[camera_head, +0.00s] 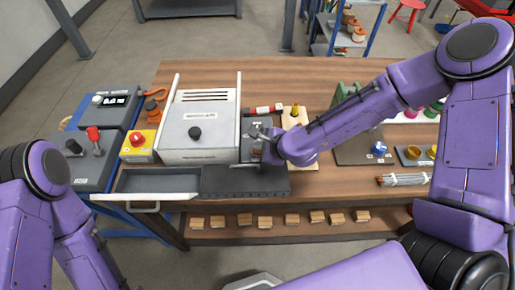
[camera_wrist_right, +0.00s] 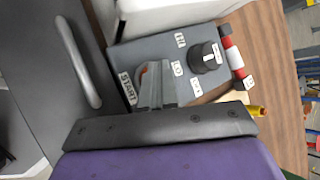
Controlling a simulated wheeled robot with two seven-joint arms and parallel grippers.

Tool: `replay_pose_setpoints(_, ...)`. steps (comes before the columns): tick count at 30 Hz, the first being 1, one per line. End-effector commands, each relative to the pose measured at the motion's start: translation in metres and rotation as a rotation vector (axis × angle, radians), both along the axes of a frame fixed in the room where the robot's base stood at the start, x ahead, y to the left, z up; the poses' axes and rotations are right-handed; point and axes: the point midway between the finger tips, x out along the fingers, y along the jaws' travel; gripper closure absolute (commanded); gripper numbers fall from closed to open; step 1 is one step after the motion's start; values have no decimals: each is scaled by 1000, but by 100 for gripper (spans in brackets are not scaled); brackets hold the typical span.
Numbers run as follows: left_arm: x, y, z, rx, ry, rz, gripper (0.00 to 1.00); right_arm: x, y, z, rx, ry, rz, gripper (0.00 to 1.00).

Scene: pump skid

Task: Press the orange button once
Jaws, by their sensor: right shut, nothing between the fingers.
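A grey control box (camera_wrist_right: 125,55) with a START label and a black knob (camera_wrist_right: 205,57) fills the middle of the right wrist view. The same box (camera_head: 249,128) shows in the head view, mostly behind my right arm. A sliver of an orange button (camera_wrist_right: 141,74) shows beside the START label, mostly hidden by my fingers. My right gripper (camera_wrist_right: 156,76) is shut and empty, its fingertips over the button. I cannot tell whether they touch it. My right gripper (camera_head: 262,146) also shows in the head view. My left arm is at the left; its gripper is out of view.
A light grey machine (camera_head: 197,145) stands left of the box. A yellow box with a red knob (camera_head: 137,139) is farther left. An open drawer (camera_head: 150,183) sticks out in front. A red and white cylinder (camera_wrist_right: 230,52) lies close beside the control box.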

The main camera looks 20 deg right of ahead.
Motion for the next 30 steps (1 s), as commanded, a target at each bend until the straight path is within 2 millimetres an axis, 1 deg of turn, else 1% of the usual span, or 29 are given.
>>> replay_pose_setpoints(6, 0, 0, 2, 0, 0, 0, 100, 0, 0, 2, -1, 1, 0, 100)
replay_pose_setpoints(15, 0, 0, 19, 0, 0, 0, 100, 0, 0, 19, -1, 1, 0, 100)
replay_pose_setpoints(25, 0, 0, 18, 0, 0, 0, 100, 0, 0, 19, -1, 1, 0, 100)
replay_pose_setpoints(30, 0, 0, 31, 0, 0, 0, 100, 0, 0, 33, 0, 2, -1, 100)
